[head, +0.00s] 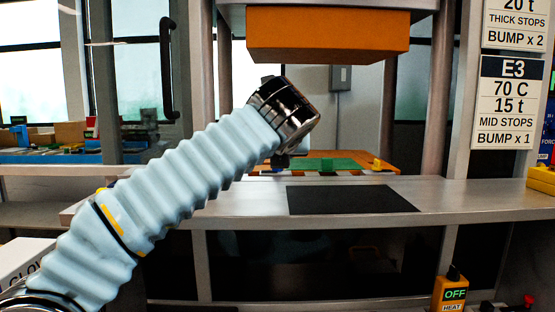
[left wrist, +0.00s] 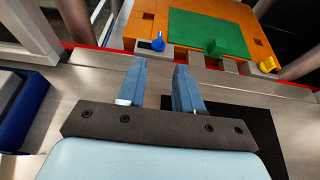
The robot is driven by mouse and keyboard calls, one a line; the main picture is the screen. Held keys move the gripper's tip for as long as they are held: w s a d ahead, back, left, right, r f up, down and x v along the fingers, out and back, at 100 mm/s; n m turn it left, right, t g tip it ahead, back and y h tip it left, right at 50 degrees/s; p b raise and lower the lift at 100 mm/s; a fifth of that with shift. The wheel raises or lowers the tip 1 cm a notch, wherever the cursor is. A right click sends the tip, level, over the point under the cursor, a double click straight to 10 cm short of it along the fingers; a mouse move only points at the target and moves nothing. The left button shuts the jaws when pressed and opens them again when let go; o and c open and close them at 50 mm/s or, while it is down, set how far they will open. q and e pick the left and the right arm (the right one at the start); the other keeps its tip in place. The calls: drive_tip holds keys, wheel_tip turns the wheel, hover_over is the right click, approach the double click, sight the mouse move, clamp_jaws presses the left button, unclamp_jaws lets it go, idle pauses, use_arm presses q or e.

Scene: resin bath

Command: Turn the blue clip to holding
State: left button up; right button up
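The blue clip (left wrist: 157,43) is a small knob on the front edge of the orange plate (left wrist: 146,25), left of the green panel (left wrist: 208,32). My left gripper (left wrist: 160,66) is open, its two blue fingers apart with nothing between them. In the left wrist view the blue clip appears just beyond the gap between the fingertips; I see no contact. In the head view my left wrist and arm cover the place of the blue clip, and the fingers are mostly hidden. My right gripper is in neither view.
A green clip (left wrist: 214,47) and a yellow clip (left wrist: 267,64) sit on the same edge to the right. An orange block (head: 328,36) hangs above the plate. A black mat (head: 350,199) lies on the bench.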

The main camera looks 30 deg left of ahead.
sight(274, 174)
use_arm(q)
drive_tip(key=p+x, duration=0.1)
drive_tip(key=x, duration=1.1)
drive_tip(key=shift+w, duration=0.1)
clamp_jaws()
drive_tip(key=shift+a+h, duration=0.1)
drive_tip(key=shift+h, duration=0.2)
drive_tip(key=shift+a+m+t+h, duration=0.1)
drive_tip(key=shift+m+t+h, duration=0.35)
drive_tip(key=shift+m, duration=0.25)
drive_tip(key=shift+s+a+m+t+h, duration=0.1)
drive_tip(key=shift+a+m+t+h, duration=0.15)
drive_tip(key=shift+m+h, duration=0.9)
drive_tip(key=shift+s+a+m+t+h, duration=0.1)
drive_tip(key=shift+m+t+h, duration=0.2)
drive_tip(key=shift+m+h, duration=0.8)
drive_tip(key=shift+h, duration=0.3)
drive_tip(key=shift+d, duration=0.1)
